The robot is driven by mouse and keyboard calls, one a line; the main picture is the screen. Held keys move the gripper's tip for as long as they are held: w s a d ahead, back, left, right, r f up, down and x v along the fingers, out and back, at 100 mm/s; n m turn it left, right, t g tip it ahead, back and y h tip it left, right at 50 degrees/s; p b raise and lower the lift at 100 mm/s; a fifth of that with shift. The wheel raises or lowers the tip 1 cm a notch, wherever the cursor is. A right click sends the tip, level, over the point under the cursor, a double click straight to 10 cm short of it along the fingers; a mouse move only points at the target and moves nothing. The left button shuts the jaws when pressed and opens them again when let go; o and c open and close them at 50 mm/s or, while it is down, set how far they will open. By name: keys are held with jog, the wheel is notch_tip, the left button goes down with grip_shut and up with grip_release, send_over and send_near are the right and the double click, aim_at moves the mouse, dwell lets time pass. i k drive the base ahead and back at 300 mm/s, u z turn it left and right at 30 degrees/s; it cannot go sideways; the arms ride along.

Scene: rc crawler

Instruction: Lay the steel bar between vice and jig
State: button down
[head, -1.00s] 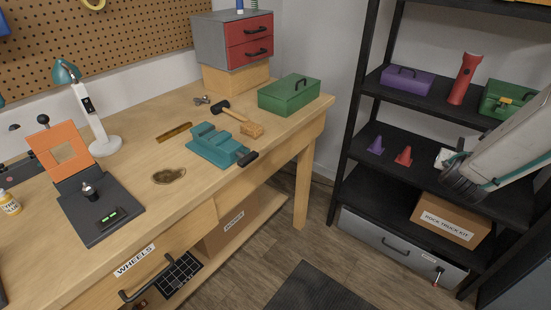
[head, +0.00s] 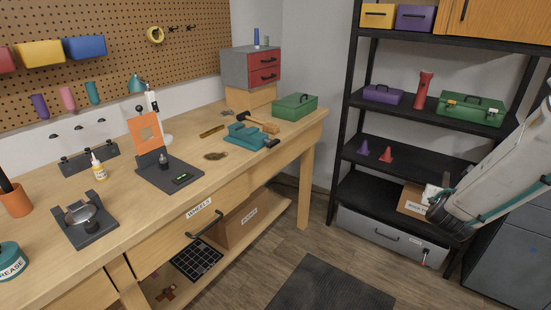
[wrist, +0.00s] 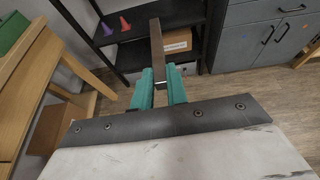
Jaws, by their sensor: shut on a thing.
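The steel bar (wrist: 157,45) is a narrow grey-brown strip in the wrist view. My gripper (wrist: 159,76) has its teal fingers shut on it, and the bar points away beyond the fingertips. In the head view my arm comes in from the right, and the gripper end is in front of the black shelf, well away from the bench. The teal vice (head: 245,136) lies on the bench towards its right end.
Between vice and orange frame, the wooden bench top (head: 190,142) bears a brown strip (head: 211,131) and a flat brown round piece (head: 215,156). A mallet (head: 262,124) and green toolbox (head: 295,106) are behind the vice. The black shelf (head: 415,108) stands right; open floor lies between.

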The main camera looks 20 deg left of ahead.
aim_at(210, 154)
jog(key=u, duration=1.3)
